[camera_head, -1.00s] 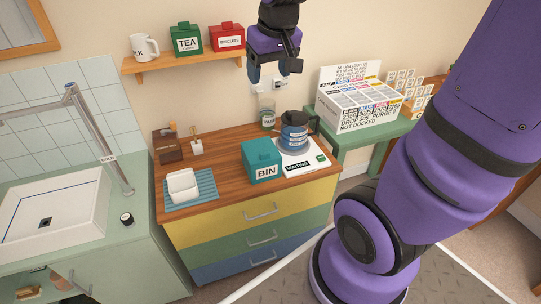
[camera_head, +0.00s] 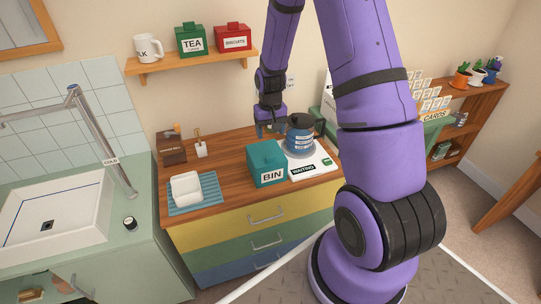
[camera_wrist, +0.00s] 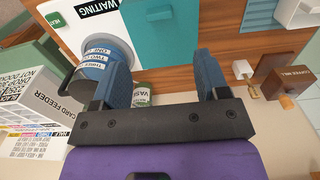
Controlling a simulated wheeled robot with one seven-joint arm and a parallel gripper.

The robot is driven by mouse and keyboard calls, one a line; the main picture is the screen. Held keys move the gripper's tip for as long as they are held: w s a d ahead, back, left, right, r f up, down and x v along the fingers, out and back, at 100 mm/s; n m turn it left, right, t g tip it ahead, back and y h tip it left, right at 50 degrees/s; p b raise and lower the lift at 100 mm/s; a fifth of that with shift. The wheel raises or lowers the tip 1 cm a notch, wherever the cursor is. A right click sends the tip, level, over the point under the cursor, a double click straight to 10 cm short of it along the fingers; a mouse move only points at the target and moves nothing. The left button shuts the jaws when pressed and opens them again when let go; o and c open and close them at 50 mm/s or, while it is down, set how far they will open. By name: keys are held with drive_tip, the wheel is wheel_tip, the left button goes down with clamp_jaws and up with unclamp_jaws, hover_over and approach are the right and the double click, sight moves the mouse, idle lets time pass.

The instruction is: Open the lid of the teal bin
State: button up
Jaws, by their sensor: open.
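The teal bin (camera_head: 267,165), a box with a white BIN label on its front, stands on the wooden counter top, and its lid looks shut. In the wrist view the bin (camera_wrist: 170,42) is at top centre, with a small teal handle-like piece (camera_wrist: 160,13) on it. My gripper (camera_head: 271,126) is behind the bin, low over the back of the counter. In the wrist view my gripper (camera_wrist: 151,62) has its two blue fingers spread wide with nothing held. The fingertips look apart from the bin.
A blue-banded jar (camera_head: 300,137) stands close to the gripper, on a white WAITING board (camera_head: 308,167) right of the bin. A white dish on a blue mat (camera_head: 205,200) lies left. A shelf (camera_head: 190,60) with tins is above. Bare counter (camera_head: 232,160) lies left of the bin.

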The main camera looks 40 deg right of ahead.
wheel_tip(320, 180, down, 11)
drive_tip(key=shift+f, duration=0.1)
idle(0.5)
drive_tip(key=shift+c, duration=0.5)
clamp_jaws()
drive_tip(key=shift+w+d+r+g+y, duration=0.2)
drive_tip(key=shift+w+r+g, duration=0.15)
drive_tip(key=shift+r+g, duration=0.3)
drive_tip(key=shift+w+d+r+g+y, duration=0.1)
drive_tip(key=shift+w+r+g+y, duration=0.15)
drive_tip(key=shift+r+g, duration=0.4)
drive_tip(key=w+d+r+g+y, duration=0.2)
drive_tip(key=w+r+g, duration=0.4)
drive_tip(key=w+g, duration=0.1)
drive_tip(key=shift+w+d+g, duration=0.15)
drive_tip(key=shift+w+g, duration=0.15)
drive_tip(key=shift+w, duration=0.5)
drive_tip(key=shift+r, duration=0.1)
